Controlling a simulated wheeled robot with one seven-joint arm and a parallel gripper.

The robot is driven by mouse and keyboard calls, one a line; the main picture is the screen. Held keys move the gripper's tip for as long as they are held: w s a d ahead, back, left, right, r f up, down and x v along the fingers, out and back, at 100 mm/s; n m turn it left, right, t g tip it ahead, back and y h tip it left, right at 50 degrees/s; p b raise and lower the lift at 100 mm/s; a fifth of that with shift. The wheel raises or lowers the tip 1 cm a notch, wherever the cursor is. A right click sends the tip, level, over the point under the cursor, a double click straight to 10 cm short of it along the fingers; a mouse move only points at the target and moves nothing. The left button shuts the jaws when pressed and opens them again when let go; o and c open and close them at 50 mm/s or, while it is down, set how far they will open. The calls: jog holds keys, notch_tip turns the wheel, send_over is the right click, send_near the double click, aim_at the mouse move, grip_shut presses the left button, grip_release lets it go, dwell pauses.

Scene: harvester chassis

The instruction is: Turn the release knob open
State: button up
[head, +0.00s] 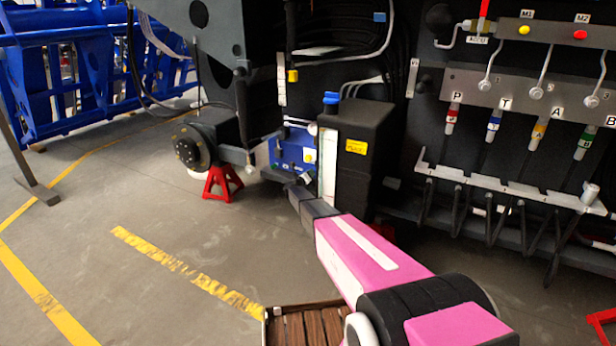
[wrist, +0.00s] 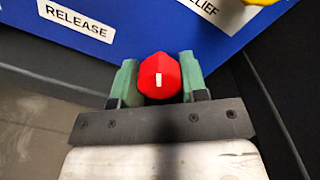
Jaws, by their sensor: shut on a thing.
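The release knob (wrist: 159,77) is red and faceted, with a white mark on its face, in the middle of the wrist view. It sits below the blue panel's RELEASE label (wrist: 75,22). My gripper (wrist: 158,82) has its two green fingers on either side of the knob and is shut on it. The white mark runs nearly straight up and down in the wrist view. In the head view my gripper (head: 292,185) reaches to the blue panel (head: 290,148) low on the chassis; the knob is hidden there behind my arm.
A yellow part (wrist: 260,2) sits by the RELIEF label, right of the knob. A black box (head: 362,150) stands right of the blue panel. A red stand (head: 222,182) is on the floor at left. Hoses and coupling plates fill the right side.

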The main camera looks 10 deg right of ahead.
jog(key=n, duration=1.6)
jog(key=shift+a+g, duration=0.1)
jog(key=shift+g, duration=0.2)
jog(key=n, duration=0.6)
jog(key=shift+h, duration=0.3)
jog(key=n, duration=0.6)
jog(key=shift+f+n, duration=0.1)
jog(key=shift+n, duration=0.3)
jog(key=o, duration=0.9)
